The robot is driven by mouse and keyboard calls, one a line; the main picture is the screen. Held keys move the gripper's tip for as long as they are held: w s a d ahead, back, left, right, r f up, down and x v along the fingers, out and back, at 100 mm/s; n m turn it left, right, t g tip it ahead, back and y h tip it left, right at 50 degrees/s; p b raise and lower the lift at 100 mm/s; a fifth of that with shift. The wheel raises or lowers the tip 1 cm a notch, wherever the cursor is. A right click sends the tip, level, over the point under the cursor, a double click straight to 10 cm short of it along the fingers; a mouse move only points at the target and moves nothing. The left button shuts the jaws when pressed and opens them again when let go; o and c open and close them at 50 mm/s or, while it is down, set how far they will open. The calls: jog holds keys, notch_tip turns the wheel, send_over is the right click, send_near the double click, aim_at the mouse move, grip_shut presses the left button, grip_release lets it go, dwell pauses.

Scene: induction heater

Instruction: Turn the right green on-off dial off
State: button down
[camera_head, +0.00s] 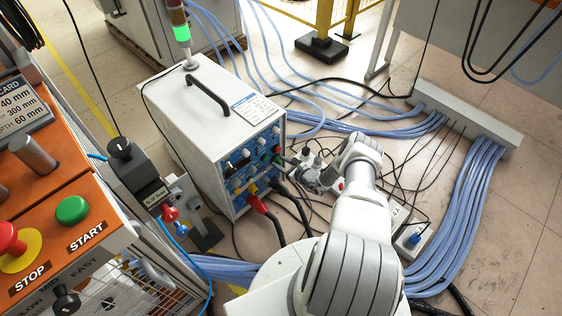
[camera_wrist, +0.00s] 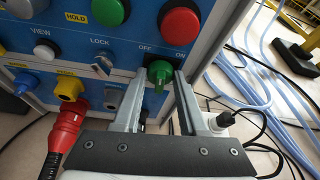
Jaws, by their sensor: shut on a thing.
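The green on-off dial (camera_wrist: 159,73) sits on the blue front panel of the induction heater, under the OFF and ON labels, at the right end of its row in the wrist view. My gripper (camera_wrist: 160,82) is shut on this dial, with one finger on each side of it. In the head view my gripper (camera_head: 300,172) reaches the right part of the panel of the white heater box (camera_head: 200,110). My fingers and arm hide most of the dial there. The dial's exact pointing angle is hard to tell.
Beside the dial are a grey lock switch (camera_wrist: 104,62), a yellow connector (camera_wrist: 70,87) and a red plug (camera_wrist: 66,128). A green button (camera_wrist: 108,10) and a red button (camera_wrist: 180,24) are above. Blue cables (camera_head: 470,200) cover the floor at right. The stack light (camera_head: 181,33) shows green.

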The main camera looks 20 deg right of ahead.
jog(key=n+h+p, duration=0.1)
jog(key=n, duration=0.1)
jog(key=shift+s+a+f+n+t+h+p, duration=0.1)
jog(key=shift+a+n+t+h+p, duration=0.1)
jog(key=shift+n+t+h+p, duration=0.2)
jog(key=shift+f+n+t+h+b, duration=0.1)
jog(key=shift+n+t+h+b, duration=0.45)
jog(key=shift+n, duration=0.55)
jog(key=shift+c, duration=2.3)
grip_release()
jog(key=shift+s, duration=0.15)
